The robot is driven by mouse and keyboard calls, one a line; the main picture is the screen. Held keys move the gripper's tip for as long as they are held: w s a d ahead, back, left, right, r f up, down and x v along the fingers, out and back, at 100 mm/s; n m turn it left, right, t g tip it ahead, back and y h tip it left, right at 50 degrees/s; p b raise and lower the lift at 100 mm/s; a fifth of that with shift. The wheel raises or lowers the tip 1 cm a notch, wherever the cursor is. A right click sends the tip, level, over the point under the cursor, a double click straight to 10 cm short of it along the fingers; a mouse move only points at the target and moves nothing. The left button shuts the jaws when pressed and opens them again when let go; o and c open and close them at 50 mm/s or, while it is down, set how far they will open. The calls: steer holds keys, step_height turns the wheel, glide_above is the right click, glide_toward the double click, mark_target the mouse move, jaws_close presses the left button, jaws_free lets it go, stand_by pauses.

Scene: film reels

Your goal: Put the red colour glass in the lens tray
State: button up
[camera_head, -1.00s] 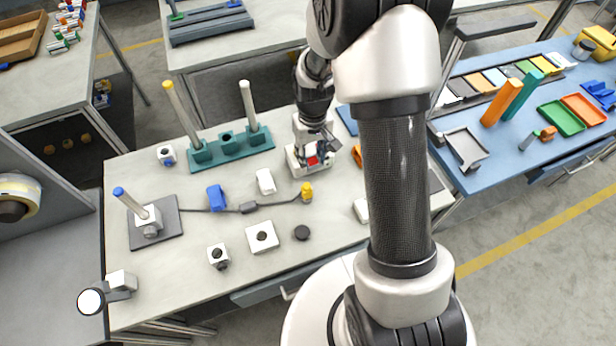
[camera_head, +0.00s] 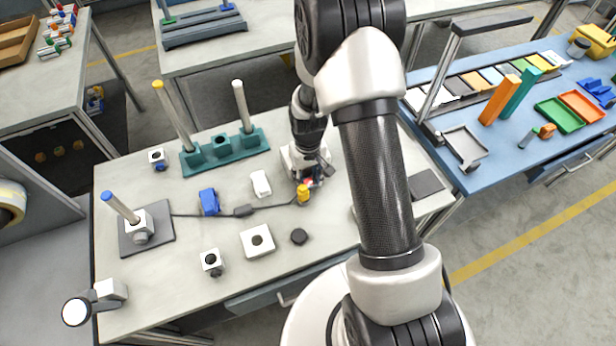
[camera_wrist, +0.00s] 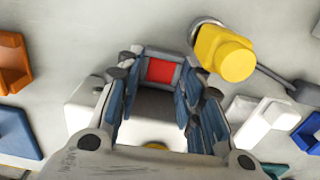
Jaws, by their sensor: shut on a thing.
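The red colour glass (camera_wrist: 160,70) shows as a red square in a dark frame in the wrist view, between the fingertips of my gripper (camera_wrist: 158,82). My gripper is shut on it. In the head view my gripper (camera_head: 314,176) is low over the back right of the near bench, and only a little red shows beside it. A white block (camera_wrist: 88,104) lies below and beside the fingers; whether the glass touches it I cannot tell. A shallow grey tray (camera_head: 484,152), which looks like the lens tray, lies on the blue bench at the right.
A yellow knob (camera_wrist: 228,54) on a cable stands close to my fingers. The teal post stand (camera_head: 225,152) is left of my gripper. A rack of coloured plates (camera_head: 474,84) and upright orange and teal bars (camera_head: 500,98) are behind the grey tray. A floor gap separates the benches.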

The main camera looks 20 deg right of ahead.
steer(key=shift+f, duration=0.2)
steer(key=o, duration=0.9)
